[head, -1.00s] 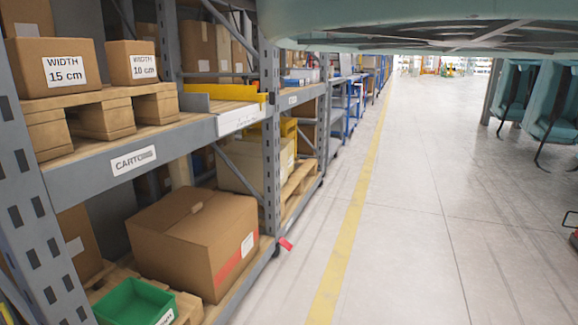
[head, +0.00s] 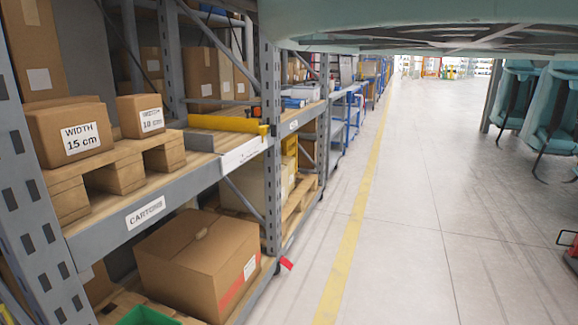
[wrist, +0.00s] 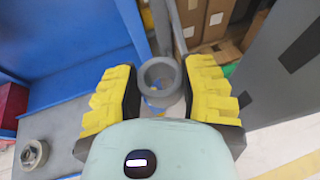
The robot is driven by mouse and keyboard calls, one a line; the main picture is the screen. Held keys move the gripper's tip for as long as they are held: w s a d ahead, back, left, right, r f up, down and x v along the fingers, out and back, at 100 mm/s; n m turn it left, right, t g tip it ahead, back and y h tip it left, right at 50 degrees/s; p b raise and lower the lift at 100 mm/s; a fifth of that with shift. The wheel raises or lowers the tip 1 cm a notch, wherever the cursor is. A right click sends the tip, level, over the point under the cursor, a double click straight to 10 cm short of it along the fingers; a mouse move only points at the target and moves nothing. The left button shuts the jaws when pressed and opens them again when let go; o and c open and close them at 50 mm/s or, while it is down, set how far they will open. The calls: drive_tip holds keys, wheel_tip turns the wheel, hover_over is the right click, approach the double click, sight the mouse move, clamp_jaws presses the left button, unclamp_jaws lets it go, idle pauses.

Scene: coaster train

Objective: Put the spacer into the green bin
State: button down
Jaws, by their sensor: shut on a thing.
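The spacer (wrist: 147,72) is a grey ring with a round hole, shown in the wrist view. My gripper (wrist: 160,88) has yellow ridged fingers on both sides of the spacer and is shut on it. The gripper is outside the head view. The green bin (head: 148,316) is at the bottom left of the head view, on the low pallet level of the rack in front of a large carton. Only its upper part shows; the rest is cut off by the frame edge.
A large brown carton (head: 200,262) stands behind the bin. The grey rack's upright (head: 272,150) and shelf beam (head: 165,208) border that bay. In the wrist view, another ring-shaped part (wrist: 32,153) lies on a grey surface beside a blue panel (wrist: 75,45). The aisle floor (head: 420,200) is clear.

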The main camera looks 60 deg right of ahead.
wheel_tip(320, 180, up, 74)
drive_tip(key=p, duration=7.2)
drive_tip(key=w+r, duration=0.5)
drive_tip(key=r, duration=0.5)
drive_tip(key=shift+w+r, duration=0.3)
drive_tip(key=shift+r, duration=0.05)
